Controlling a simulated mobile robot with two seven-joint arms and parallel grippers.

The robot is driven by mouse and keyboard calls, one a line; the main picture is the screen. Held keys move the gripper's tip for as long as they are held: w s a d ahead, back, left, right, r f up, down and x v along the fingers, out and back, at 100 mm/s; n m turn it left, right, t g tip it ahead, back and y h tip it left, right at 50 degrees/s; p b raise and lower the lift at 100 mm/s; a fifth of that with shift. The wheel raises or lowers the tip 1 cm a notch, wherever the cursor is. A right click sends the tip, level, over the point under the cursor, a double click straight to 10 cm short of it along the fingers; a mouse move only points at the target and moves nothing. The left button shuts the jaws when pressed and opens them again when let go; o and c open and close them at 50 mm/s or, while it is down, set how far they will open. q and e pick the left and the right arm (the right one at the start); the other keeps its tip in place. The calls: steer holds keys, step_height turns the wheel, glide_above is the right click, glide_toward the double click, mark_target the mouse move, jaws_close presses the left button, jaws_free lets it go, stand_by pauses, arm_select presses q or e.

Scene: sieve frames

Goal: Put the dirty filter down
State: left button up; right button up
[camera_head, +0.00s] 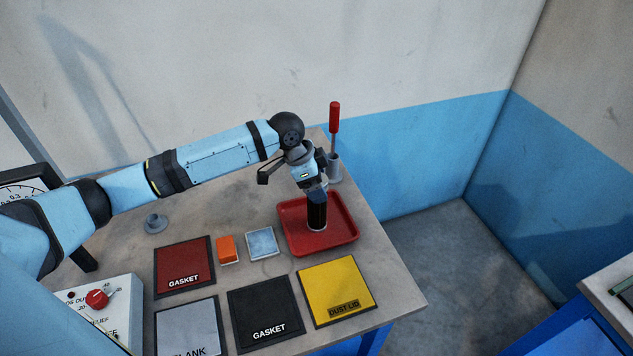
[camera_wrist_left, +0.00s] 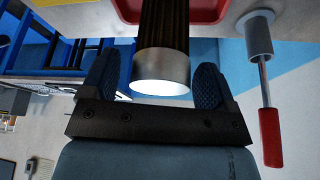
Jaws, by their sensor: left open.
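The dirty filter (camera_head: 317,217) is a dark cylinder with a pale metal end, standing upright in the red tray (camera_head: 347,238). In the left wrist view its silver end cap (camera_wrist_left: 161,72) and dark pleated body lie between my fingers. My left gripper (camera_head: 315,192) is over the filter's top, pointing down. In the left wrist view its blue padded fingers (camera_wrist_left: 155,84) are open, with a gap on each side of the cap. The red tray also shows at the top of that view (camera_wrist_left: 208,10). My right gripper is in neither view.
A red-handled screwdriver (camera_head: 334,118) stands in a grey holder (camera_head: 334,168) behind the tray. Mats marked gasket (camera_head: 184,262), blank and dust lid (camera_head: 338,285) lie in front and left. An orange block (camera_head: 227,249) and a pale blue square (camera_head: 262,242) lie left of the tray.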

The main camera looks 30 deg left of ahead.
arm_select(q)
steer(key=p+v, duration=0.9)
steer(key=v, duration=0.3)
steer(key=shift+p, duration=0.4)
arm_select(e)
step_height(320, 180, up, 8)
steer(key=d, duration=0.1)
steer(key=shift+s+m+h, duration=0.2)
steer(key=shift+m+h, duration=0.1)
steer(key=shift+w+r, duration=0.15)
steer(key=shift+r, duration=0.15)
